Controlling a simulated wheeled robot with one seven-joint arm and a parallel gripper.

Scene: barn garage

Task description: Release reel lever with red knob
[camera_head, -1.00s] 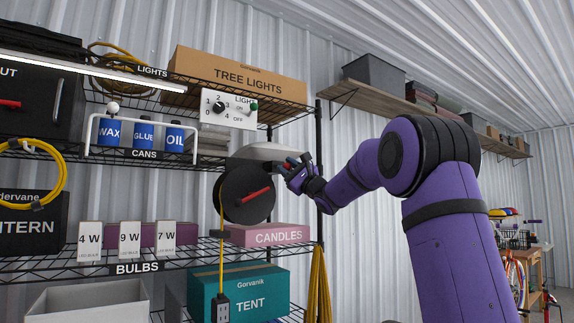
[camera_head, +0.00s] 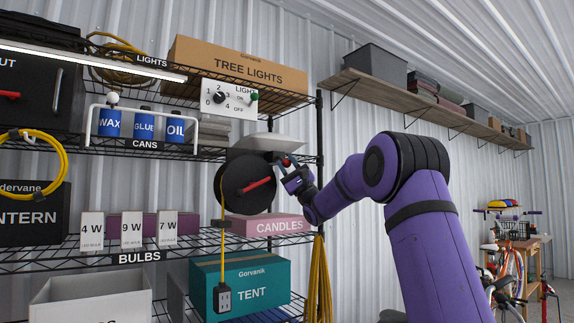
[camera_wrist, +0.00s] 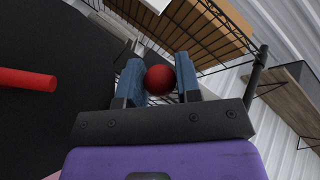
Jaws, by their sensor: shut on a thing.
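The black cord reel (camera_head: 231,178) hangs at the right end of the rack, with a red bar handle (camera_head: 258,186) on its face. It fills the left of the wrist view (camera_wrist: 60,100), where the red bar (camera_wrist: 28,78) also shows. My gripper (camera_head: 288,166) is at the reel's upper right edge. In the wrist view the round red knob (camera_wrist: 160,80) sits between its two blue fingers, and the gripper is shut on it. The knob shows as a small red spot in the head view (camera_head: 286,162). The lever's stem is hidden.
A pale cover (camera_head: 265,143) lies just above the reel. The light switch panel (camera_head: 229,98) is above that. A pink candles box (camera_head: 270,226) sits close below, and a black rack post (camera_head: 319,145) stands beside my gripper. The space right of the post is open.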

